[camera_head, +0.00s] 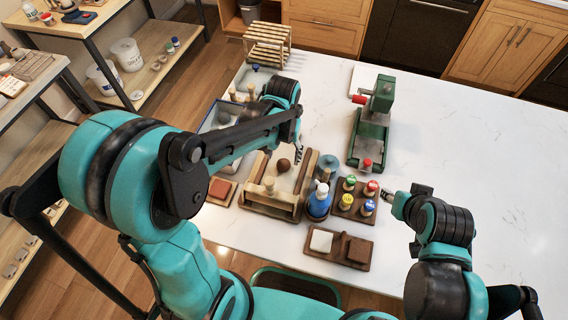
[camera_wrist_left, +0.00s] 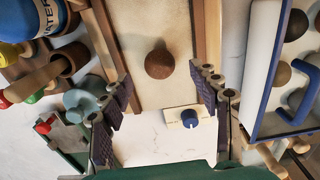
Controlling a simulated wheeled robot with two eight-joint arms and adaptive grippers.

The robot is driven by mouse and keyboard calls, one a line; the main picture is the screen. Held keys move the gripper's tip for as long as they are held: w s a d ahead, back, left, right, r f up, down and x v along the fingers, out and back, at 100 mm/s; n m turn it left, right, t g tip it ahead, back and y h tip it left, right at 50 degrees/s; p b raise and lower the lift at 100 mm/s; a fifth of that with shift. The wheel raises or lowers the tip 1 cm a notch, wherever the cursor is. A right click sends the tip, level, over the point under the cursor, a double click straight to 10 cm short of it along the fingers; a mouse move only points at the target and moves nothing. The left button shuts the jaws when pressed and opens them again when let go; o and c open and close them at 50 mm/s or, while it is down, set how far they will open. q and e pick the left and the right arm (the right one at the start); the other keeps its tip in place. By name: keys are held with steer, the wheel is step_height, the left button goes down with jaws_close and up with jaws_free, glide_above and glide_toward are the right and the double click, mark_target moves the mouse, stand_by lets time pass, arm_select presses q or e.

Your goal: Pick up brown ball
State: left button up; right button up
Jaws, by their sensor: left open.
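The brown ball (camera_head: 283,165) lies on the pale bed of a wooden-framed board (camera_head: 268,207) near the middle of the table. In the left wrist view the ball (camera_wrist_left: 159,64) sits between the lines of the two fingers, farther out than the fingertips. My left gripper (camera_head: 298,138) is beside the ball in the head view. The left wrist view shows the left gripper (camera_wrist_left: 163,92) open, with nothing between its fingers. My right gripper (camera_head: 394,204) is over the table to the right, apart from the ball; its finger opening is unclear.
A blue-rimmed white tray (camera_wrist_left: 262,75) with several balls is beside the board. A blue bottle (camera_head: 319,200), a rack of coloured-lid jars (camera_head: 349,201) and a green press (camera_head: 371,125) stand to the right. A slatted wooden rack (camera_head: 268,42) is at the back. The table's right side is clear.

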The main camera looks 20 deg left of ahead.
mark_target(284, 165)
arm_select(q)
step_height(284, 165, down, 5)
steer(key=shift+w+r+b, duration=0.1)
steer(key=shift+r+b, duration=0.1)
steer(key=shift+b, duration=0.4)
steer(key=c, duration=1.3)
